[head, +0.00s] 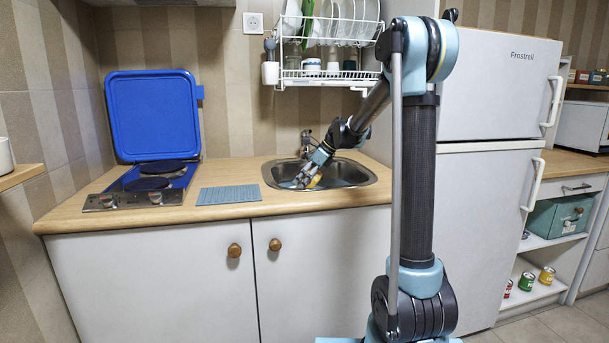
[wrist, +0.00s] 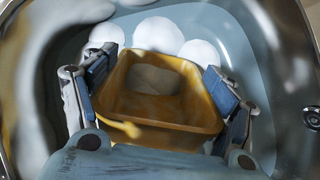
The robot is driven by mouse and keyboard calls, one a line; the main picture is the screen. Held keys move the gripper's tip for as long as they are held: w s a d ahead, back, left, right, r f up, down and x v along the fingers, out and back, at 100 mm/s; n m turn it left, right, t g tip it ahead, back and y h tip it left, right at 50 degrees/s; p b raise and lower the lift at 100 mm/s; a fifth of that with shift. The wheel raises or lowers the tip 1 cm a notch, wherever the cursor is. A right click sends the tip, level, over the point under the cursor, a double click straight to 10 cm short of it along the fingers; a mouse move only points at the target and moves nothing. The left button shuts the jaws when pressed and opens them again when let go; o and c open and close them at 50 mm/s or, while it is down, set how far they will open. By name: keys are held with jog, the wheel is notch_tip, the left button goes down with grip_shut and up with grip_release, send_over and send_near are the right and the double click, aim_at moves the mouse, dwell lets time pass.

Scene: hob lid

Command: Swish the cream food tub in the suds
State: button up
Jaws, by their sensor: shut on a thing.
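My gripper (head: 306,177) reaches down into the round metal sink (head: 373,182) in the head view. In the wrist view my gripper (wrist: 158,68) has its two fingers on opposite sides of the tub (wrist: 165,127), shut on its walls. The tub looks amber-yellow rather than cream here, open side facing the camera, with a paler patch inside. White suds (wrist: 158,32) lie in round clumps just beyond the tub, in the bluish water of the sink. In the head view the tub is mostly hidden by my gripper and the sink rim.
A tap (head: 307,139) stands behind the sink. A blue-grey ridged mat (head: 229,194) lies left of it, then a hob with its blue lid (head: 154,115) raised. A dish rack (head: 330,75) hangs above the sink. The fridge (head: 497,85) stands to the right.

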jog(key=shift+f, duration=2.05)
jog(key=shift+w+d, duration=0.25)
jog(key=shift+d, duration=0.6)
jog(key=shift+w+d, duration=0.25)
jog(key=shift+d, duration=0.6)
jog(key=shift+s+a, duration=0.25)
jog(key=shift+a, duration=0.6)
jog(key=shift+s+a, duration=0.25)
jog(key=shift+a, duration=0.6)
jog(key=shift+r, duration=0.1)
notch_tip(320, 180, up, 18)
dwell(1.2)
jog(key=shift+r, duration=0.1)
dwell(0.4)
